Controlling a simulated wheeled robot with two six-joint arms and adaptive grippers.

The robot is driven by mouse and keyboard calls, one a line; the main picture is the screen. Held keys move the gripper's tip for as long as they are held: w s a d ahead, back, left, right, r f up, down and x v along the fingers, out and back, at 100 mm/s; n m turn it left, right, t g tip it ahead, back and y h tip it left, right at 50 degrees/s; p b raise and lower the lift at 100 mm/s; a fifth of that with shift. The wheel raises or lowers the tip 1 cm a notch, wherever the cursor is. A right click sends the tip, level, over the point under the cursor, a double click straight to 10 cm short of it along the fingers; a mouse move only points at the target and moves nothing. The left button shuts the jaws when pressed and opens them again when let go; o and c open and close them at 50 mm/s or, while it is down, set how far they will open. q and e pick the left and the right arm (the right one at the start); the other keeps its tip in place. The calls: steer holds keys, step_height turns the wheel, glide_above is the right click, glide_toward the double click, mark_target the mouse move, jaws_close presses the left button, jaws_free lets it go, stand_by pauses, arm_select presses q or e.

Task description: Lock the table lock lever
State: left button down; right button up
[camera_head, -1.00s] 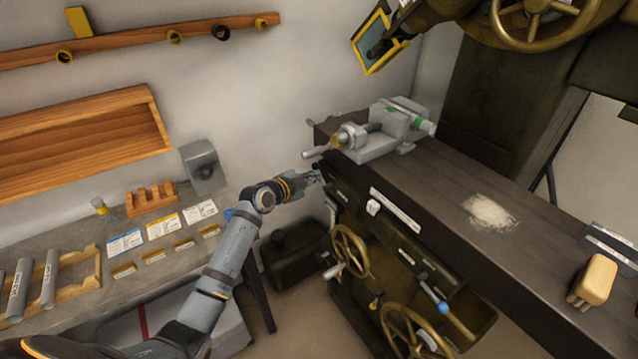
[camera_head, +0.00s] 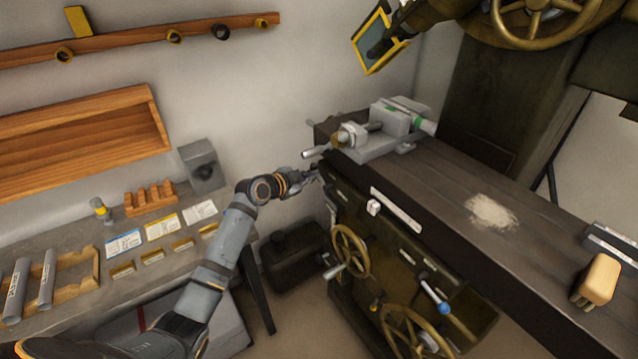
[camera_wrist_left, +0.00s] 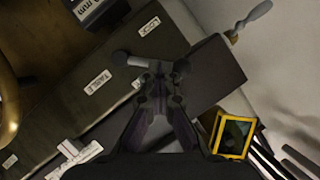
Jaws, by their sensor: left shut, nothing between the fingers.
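The table lock lever (camera_wrist_left: 137,61), a short pale grey bar with a dark round knob at one end, shows in the left wrist view beside the LOCK label (camera_wrist_left: 149,26) and the TABLE label (camera_wrist_left: 98,82) on the dark machine side. My left gripper (camera_wrist_left: 164,70) is shut and empty, with its fingertips at the end of the bar away from the knob. I cannot tell whether they touch it. In the head view my left gripper (camera_head: 311,177) is at the left end of the milling machine, and the lever is too small to make out there. My right gripper is not in view.
The machine table (camera_head: 440,195) carries a grey vise (camera_head: 385,130), just above my left gripper. A brass handwheel (camera_head: 350,251) is below it. A workbench (camera_head: 60,235) with trays and cards is at the left. A yellow-framed screen (camera_wrist_left: 234,136) shows in the wrist view.

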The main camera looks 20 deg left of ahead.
arm_select(q)
steer(key=shift+w+a+f+n+g+h+b, duration=0.3)
steer(key=shift+n+g+b, duration=0.1)
steer(key=shift+n+b, duration=0.25)
stand_by(0.8)
steer(key=shift+w+a+f+n+g+h+b, duration=0.3)
steer(key=shift+a+f+n+g+h+b, duration=0.25)
steer(key=shift+n+b, duration=0.4)
stand_by(3.4)
steer(key=shift+d+r, duration=0.1)
